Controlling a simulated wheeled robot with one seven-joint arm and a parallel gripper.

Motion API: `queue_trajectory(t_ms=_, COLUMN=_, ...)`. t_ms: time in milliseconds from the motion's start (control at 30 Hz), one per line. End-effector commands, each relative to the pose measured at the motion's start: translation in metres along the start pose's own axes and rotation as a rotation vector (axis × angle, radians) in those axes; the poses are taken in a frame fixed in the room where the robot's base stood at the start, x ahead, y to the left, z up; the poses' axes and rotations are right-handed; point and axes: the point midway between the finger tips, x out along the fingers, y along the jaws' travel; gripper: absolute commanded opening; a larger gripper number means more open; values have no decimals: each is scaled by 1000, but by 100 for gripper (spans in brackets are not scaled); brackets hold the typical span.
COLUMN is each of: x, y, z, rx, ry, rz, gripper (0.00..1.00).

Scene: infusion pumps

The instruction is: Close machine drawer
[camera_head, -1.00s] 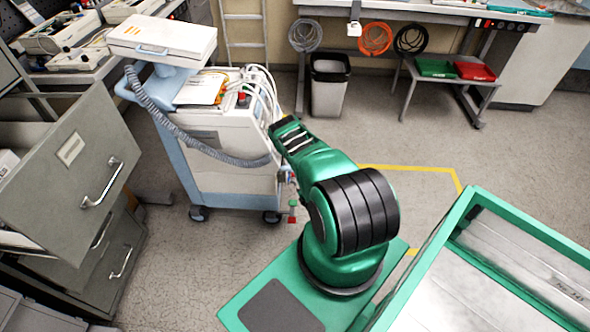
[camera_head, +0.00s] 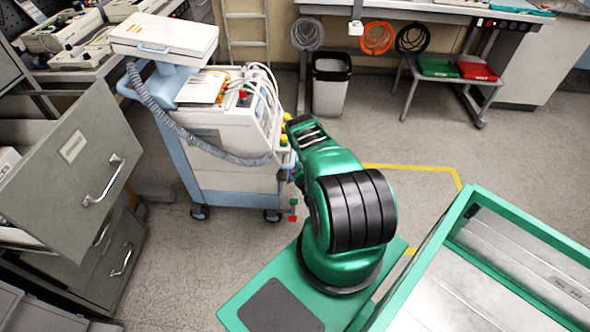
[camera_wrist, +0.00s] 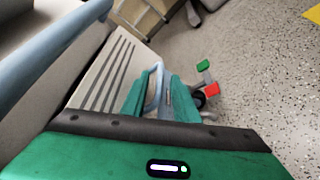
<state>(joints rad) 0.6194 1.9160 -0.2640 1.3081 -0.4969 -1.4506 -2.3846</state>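The machine (camera_head: 232,150) is a white and light blue wheeled cart at centre left in the head view. My green arm reaches to its right side and hides the drawer and gripper there. In the wrist view, a pale panel with dark slots (camera_wrist: 108,72), apparently the drawer front, has a light blue loop handle (camera_wrist: 157,72). My gripper (camera_wrist: 160,92) has two green fingers standing apart, with the handle between or just beyond them. I cannot tell whether they touch it, or how far out the drawer is.
A grey filing cabinet (camera_head: 70,180) with an open upper drawer stands at left. A bin (camera_head: 331,85) and a small table (camera_head: 452,80) are behind. My green base is in front. Grey floor (camera_head: 420,140) is free right of the machine. Red and green pieces (camera_wrist: 206,80) show beyond my gripper.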

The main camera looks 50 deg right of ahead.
Motion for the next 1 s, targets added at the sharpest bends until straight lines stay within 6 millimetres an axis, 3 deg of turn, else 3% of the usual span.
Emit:
queue_trajectory(t_ms=133, x=0, y=0, z=0, rx=0, ry=0, rz=0, gripper=27)
queue_trajectory(t_ms=233, x=0, y=0, z=0, rx=0, ry=0, rz=0, gripper=3)
queue_trajectory(t_ms=267, x=0, y=0, z=0, rx=0, ry=0, rz=0, gripper=0)
queue_trajectory(t_ms=1000, x=0, y=0, z=-2, rx=-2, ry=3, rz=-1, gripper=0)
